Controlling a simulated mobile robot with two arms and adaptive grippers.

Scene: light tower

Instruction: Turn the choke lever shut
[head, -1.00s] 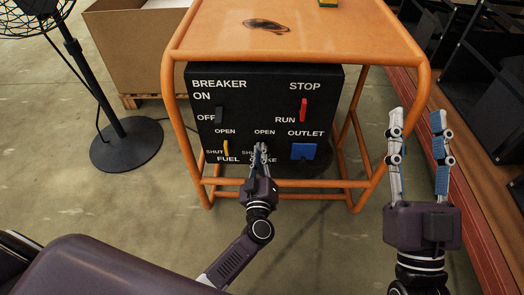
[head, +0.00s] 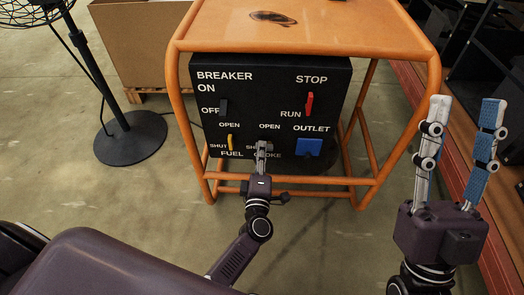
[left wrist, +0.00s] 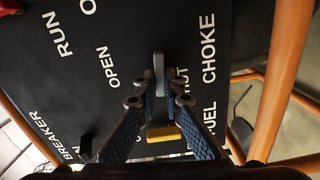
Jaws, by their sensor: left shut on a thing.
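The black control panel (head: 270,90) fills the front of the orange-framed unit, with the choke position at its lower middle, marked OPEN above and SHUT beside it. My left gripper (head: 262,148) is shut on the small grey choke lever, which shows between the fingertips in the left wrist view (left wrist: 158,68). In the head view the fingers cover most of the lever, and I cannot tell its exact angle. My right gripper (head: 458,140) is open and empty, pointing up, well right of the panel.
The yellow fuel lever (head: 230,142) is close left of my left gripper. A black breaker switch (head: 224,106), red run/stop switch (head: 309,104) and blue outlet (head: 309,147) surround it. Orange tubes (head: 300,180) run low in front. A fan stand (head: 130,143) stands left.

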